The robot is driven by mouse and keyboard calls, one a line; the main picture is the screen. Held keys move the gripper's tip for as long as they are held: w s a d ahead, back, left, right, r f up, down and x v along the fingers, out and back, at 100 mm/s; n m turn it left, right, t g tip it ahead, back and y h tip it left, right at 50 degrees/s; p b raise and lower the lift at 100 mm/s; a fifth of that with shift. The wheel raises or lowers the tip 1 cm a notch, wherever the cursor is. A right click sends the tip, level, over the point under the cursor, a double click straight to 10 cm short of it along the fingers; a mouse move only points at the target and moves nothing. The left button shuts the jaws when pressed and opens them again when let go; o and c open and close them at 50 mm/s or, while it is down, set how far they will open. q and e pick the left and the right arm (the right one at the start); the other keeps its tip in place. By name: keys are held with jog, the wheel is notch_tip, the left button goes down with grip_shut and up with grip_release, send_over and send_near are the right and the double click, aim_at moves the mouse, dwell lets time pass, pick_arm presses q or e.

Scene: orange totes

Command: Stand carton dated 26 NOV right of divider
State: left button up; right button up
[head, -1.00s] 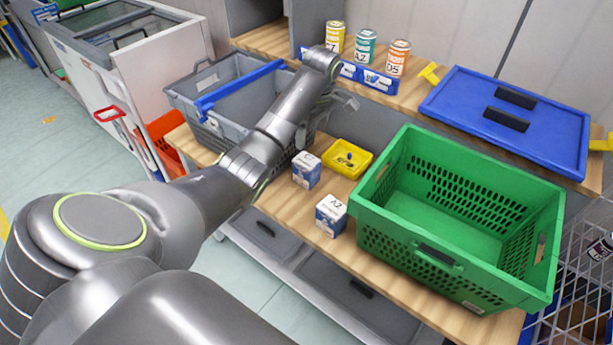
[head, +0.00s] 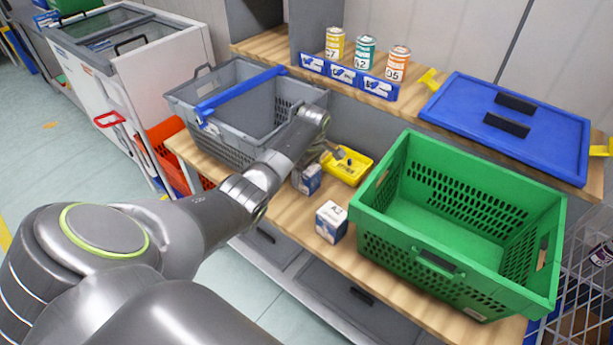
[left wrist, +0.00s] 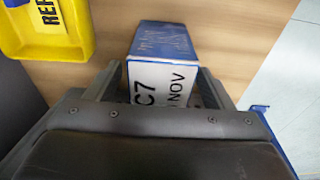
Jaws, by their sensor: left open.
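A blue and white carton (left wrist: 162,72) lies between the two fingers of my left gripper (left wrist: 160,84) in the left wrist view. Its white face reads "C7" and "NOV"; the day number is hidden. In the head view this carton (head: 306,180) is on the wooden shelf, partly covered by my left arm. My left gripper (head: 328,152) is open around it. A second carton (head: 332,222) marked "A2" stands nearer the front edge; its date is too small to read. A blue divider (head: 238,92) crosses the grey basket (head: 180,101) at the left. My right gripper is not seen.
A yellow tray (head: 362,172) with small items is close beside the gripper, also in the left wrist view (left wrist: 85,45). A green crate (head: 400,240) stands at the right. Several cans and a blue lid (head: 460,100) sit on the back ledge.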

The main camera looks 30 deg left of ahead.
pick_arm(q)
jog(key=shift+f, duration=0.2)
jog(key=c, duration=1.1)
jog(key=shift+c, duration=1.2)
jog(key=shift+r, duration=0.15)
